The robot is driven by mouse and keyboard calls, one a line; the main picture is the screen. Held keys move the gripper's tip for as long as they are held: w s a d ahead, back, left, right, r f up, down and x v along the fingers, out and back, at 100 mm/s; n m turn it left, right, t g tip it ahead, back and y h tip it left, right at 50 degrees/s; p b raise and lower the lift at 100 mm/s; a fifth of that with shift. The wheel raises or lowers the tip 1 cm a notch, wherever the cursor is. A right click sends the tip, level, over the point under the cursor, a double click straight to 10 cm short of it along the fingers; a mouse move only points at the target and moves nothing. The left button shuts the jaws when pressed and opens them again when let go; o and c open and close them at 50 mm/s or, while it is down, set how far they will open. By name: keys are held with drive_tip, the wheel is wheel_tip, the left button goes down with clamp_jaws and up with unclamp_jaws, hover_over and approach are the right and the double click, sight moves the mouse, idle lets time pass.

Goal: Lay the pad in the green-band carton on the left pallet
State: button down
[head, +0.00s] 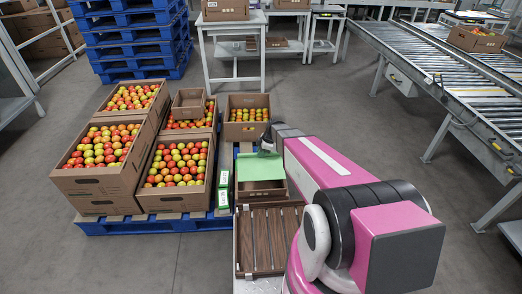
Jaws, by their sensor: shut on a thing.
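My gripper (266,144) is shut on the green pad (260,167), at the pad's far edge. The pad is a flat light-green sheet over a brown carton (280,186), covering much of its opening; I cannot tell whether it touches. A blue pallet (150,227) on the left bears several open brown cartons filled with red, yellow and green tomatoes, such as the front one (175,202). A smaller empty-looking carton (188,112) rests on the rear tomatoes. A green-and-white upright piece (224,179) stands left of the pad. I cannot make out a green band on any carton.
A brown slatted tray (268,270) lies below the pad, beside my arm. Stacked blue pallets (135,40) and a table (233,52) stand behind. A roller conveyor (450,75) runs along the right. Grey floor is clear between.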

wheel_tip(320, 180, down, 10)
idle(0.9)
drive_tip(key=shift+r, duration=0.1)
drive_tip(key=c, duration=1)
unclamp_jaws()
drive_tip(key=c, duration=0.3)
drive_tip(key=shift+r, duration=0.1)
drive_tip(key=shift+r, duration=4.95)
